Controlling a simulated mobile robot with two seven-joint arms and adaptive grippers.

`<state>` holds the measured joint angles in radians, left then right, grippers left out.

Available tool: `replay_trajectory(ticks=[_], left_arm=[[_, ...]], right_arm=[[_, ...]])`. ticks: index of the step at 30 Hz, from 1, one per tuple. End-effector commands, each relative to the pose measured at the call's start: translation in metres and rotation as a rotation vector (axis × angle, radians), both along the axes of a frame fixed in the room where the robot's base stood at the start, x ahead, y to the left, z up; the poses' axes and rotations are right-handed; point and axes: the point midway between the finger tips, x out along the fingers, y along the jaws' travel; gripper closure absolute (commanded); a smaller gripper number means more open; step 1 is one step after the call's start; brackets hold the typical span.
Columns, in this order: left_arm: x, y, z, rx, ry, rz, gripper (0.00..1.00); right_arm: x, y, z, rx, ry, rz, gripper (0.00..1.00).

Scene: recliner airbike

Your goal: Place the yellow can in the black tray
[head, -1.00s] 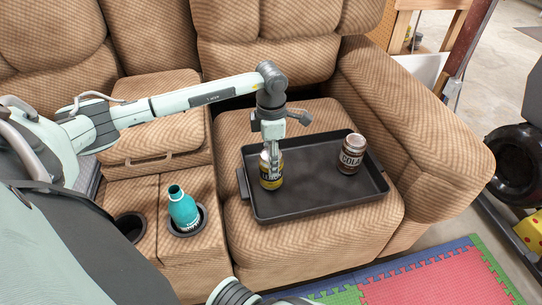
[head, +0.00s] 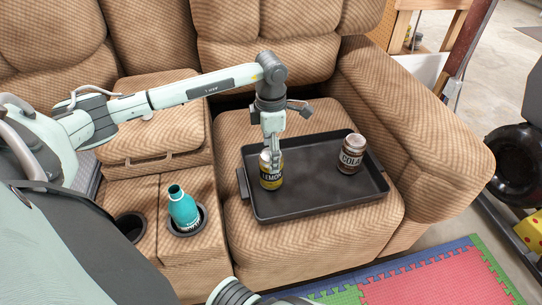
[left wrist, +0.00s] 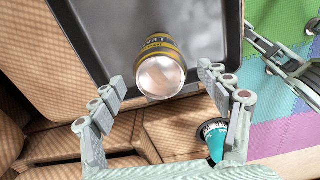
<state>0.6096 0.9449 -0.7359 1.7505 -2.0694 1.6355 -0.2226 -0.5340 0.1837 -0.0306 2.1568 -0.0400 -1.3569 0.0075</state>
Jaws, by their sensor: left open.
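The yellow can (head: 271,178), labelled LEMON, stands upright in the black tray (head: 310,207), near its left end. The tray lies on the sofa seat. My left gripper (head: 273,158) is just above the can, pointing down, with its fingers at the can's top. In the left wrist view, the can (left wrist: 160,75) shows its silver top between and beyond the spread fingers of my left gripper (left wrist: 164,78). Part of my right gripper (left wrist: 282,52) shows at the right of the left wrist view; its jaw state is unclear.
A brown COLA can (head: 351,153) stands at the tray's right end. A teal bottle (head: 182,208) sits in a console cup holder beside an empty cup holder (head: 131,228). The sofa armrest (head: 415,130) rises right of the tray. The tray's middle is clear.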

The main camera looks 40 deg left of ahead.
Motion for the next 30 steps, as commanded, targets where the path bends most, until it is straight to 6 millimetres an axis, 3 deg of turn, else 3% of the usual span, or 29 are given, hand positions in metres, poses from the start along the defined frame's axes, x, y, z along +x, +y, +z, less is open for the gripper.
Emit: replay_trajectory(ticks=[6, 13, 18, 30], left_arm=[[0.001, 0.001, 0.051, 0.001, -0.005, 0.000, 0.24], [0.001, 0.000, 0.089, 0.000, -0.003, 0.000, 0.24], [0.000, 0.000, 0.100, -0.001, -0.001, -0.001, 0.24], [0.000, 0.000, 0.101, 0.000, 0.000, 0.000, 0.24]], right_arm=[[0.002, 0.001, 0.003, 0.001, -0.008, 0.000, 0.27], [0.003, 0.001, 0.006, 0.002, -0.014, 0.002, 0.27], [0.004, 0.002, 0.008, 0.001, -0.018, 0.002, 0.27], [0.006, 0.002, 0.009, 0.002, -0.021, 0.002, 0.27]])
